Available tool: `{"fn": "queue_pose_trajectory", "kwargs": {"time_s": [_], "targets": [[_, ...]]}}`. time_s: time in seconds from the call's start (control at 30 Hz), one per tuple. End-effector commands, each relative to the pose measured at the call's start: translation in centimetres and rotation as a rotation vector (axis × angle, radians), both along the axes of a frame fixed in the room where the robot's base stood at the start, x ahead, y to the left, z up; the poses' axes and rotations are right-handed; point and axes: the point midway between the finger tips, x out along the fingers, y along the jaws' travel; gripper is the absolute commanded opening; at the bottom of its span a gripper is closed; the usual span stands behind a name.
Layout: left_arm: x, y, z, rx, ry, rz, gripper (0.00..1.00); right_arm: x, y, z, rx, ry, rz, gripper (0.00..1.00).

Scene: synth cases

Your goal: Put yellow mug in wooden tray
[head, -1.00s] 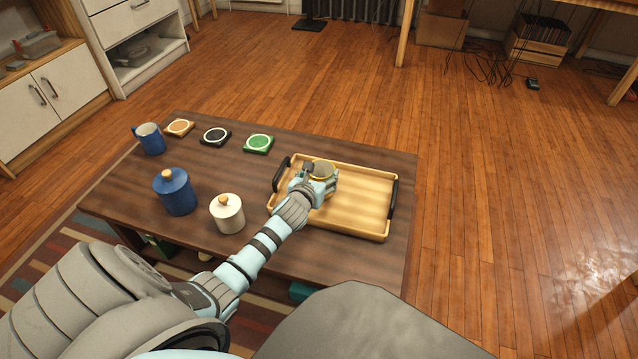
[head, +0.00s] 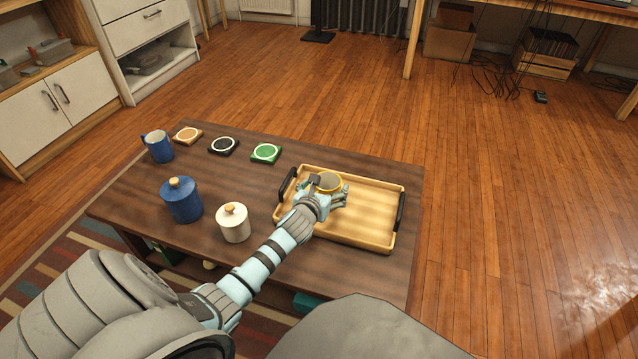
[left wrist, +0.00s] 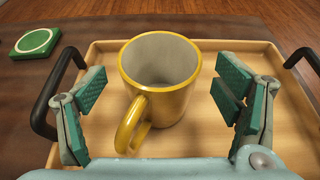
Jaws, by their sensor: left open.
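The yellow mug (left wrist: 160,82) stands upright inside the wooden tray (left wrist: 210,148), its handle toward my wrist camera. In the head view the mug (head: 329,180) shows only partly behind my gripper, in the left half of the tray (head: 372,212). My left gripper (head: 333,198) is open at the mug. In the left wrist view its green-padded fingers (left wrist: 160,105) stand wide on both sides of the mug with visible gaps. My right gripper is not in view.
The tray has black handles at both ends. Left of it stand a white lidded jar (head: 233,224), a blue lidded jar (head: 181,201) and a blue mug (head: 158,147). Green (head: 265,153), black (head: 223,146) and orange (head: 187,135) coasters lie along the far edge. The tray's right half is clear.

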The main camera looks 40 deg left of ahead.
Motion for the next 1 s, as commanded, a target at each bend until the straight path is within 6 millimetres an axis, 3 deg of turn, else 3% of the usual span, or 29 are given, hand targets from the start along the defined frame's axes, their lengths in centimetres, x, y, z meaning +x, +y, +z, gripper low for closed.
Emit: {"fn": "queue_pose_trajectory", "kwargs": {"time_s": [0.17, 0.3, 0.5, 1.0], "targets": [[-2.2, -0.8, 1.5, 0.000, 0.000, -0.001, 0.84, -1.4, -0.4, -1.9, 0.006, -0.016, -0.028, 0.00], [-5.1, -1.8, 3.0, 0.000, 0.001, -0.001, 0.84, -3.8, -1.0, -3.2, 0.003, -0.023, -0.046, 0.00], [-9.2, -3.2, 4.5, -0.001, 0.000, 0.000, 0.84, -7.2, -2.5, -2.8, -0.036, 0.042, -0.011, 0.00], [-10.0, -3.5, 4.5, 0.000, -0.001, 0.001, 0.84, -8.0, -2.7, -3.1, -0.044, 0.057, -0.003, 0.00]]}}
